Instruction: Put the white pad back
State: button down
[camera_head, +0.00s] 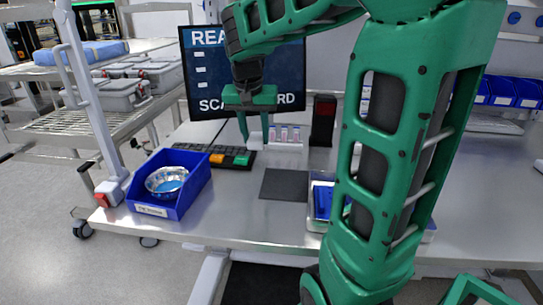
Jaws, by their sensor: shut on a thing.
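My gripper (256,137) reaches down over the back of the metal table, in front of the monitor. Its two green fingers are shut on a small white thing (255,141), which I take to be the white pad. The fingers cover part of it, and I cannot tell whether it touches the table. A white rack (286,146) with several small vials stands just right of the gripper. A dark grey mat (284,185) lies flat and bare on the table, nearer to me.
A blue bin (155,207) holding a metal bowl (166,180) stands at the table's left front. A black keyboard (207,150) lies behind it. A black box (323,119) stands at the back. My arm partly hides a tray (316,218) on the right.

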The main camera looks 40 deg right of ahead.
jog(key=d+f, duration=0.2)
jog(key=d, duration=0.2)
jog(key=w+d+f, duration=0.1)
jog(key=d+f, duration=0.1)
jog(key=d, duration=0.1)
jog(key=d+f, duration=0.3)
jog(key=d, duration=0.1)
jog(key=shift+w+d, duration=0.35)
jog(key=shift+f, duration=2)
jog(key=c, duration=1.2)
grip_release()
jog(key=v, duration=1.2)
